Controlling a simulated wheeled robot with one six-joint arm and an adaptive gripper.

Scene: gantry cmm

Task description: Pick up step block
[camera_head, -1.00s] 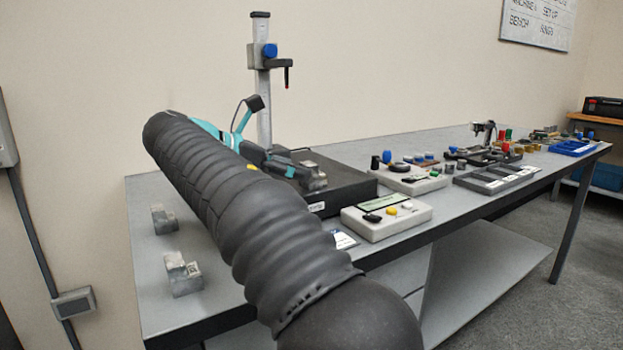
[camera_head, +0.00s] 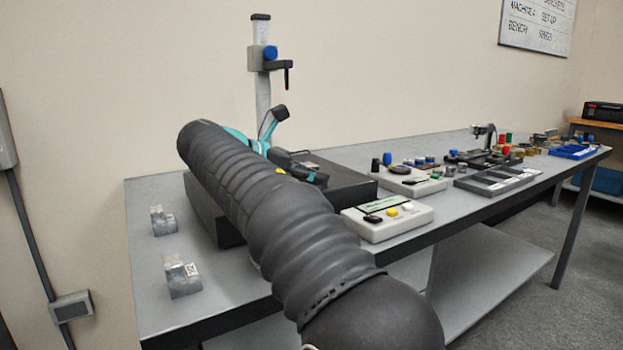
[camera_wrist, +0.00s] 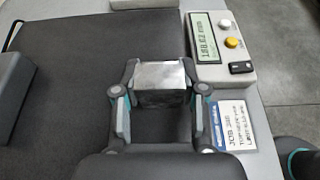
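A grey metal block (camera_wrist: 161,76), which I take for the step block, shows in the wrist view with a pale top and a darker near face. It is near the right edge of the black plate. My gripper (camera_wrist: 160,84) has one fingertip on each side of it, close to its sides. I cannot tell whether the fingers press on it or whether it is lifted. In the head view my gripper (camera_head: 314,178) is above the black plate (camera_head: 345,193), and the block there is hidden or too small to make out.
A display box (camera_wrist: 220,45) and a printed card (camera_wrist: 232,126) lie beside the plate. A height gauge (camera_head: 262,90) rises behind my arm. Two other metal blocks (camera_head: 163,221) (camera_head: 182,277) stand on the bench's left end. Trays and small parts (camera_head: 495,178) fill the right side.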

